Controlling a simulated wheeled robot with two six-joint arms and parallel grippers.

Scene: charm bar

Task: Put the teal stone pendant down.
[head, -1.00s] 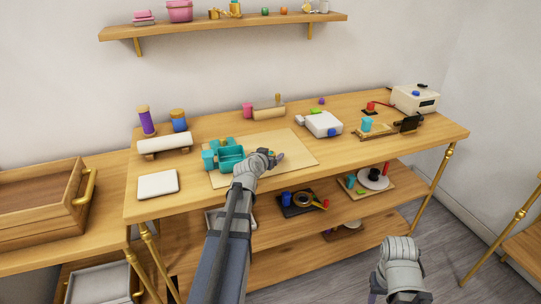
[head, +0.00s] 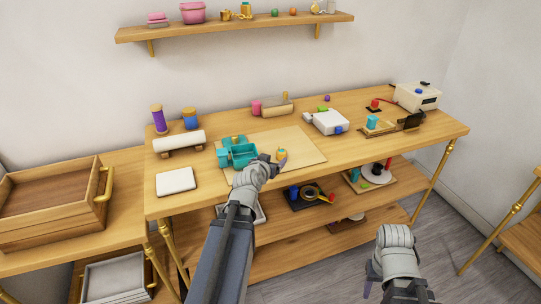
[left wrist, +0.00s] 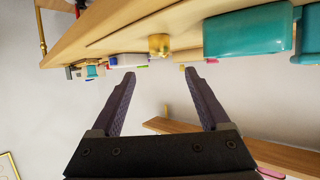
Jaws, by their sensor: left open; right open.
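My left gripper (head: 280,162) is over the pale mat (head: 300,143) on the workbench. Its fingers are open with nothing between them in the left wrist view (left wrist: 160,100). A small orange-gold piece (head: 281,154) sits on the mat just beyond the fingertips; it shows as a gold knob in the left wrist view (left wrist: 159,45), apart from the fingers. I cannot make out a teal stone on it, so I cannot tell whether it is the pendant. A teal compartment tray (head: 243,160) stands left of it. My right gripper (head: 371,283) is open, low in front of the bench.
A white pad (head: 176,181) and a white roll (head: 179,141) lie on the left of the bench. A white device (head: 326,122) and a wooden tray (head: 378,131) stand to the right. The lower shelf holds several items. A wooden drawer box (head: 50,212) is at far left.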

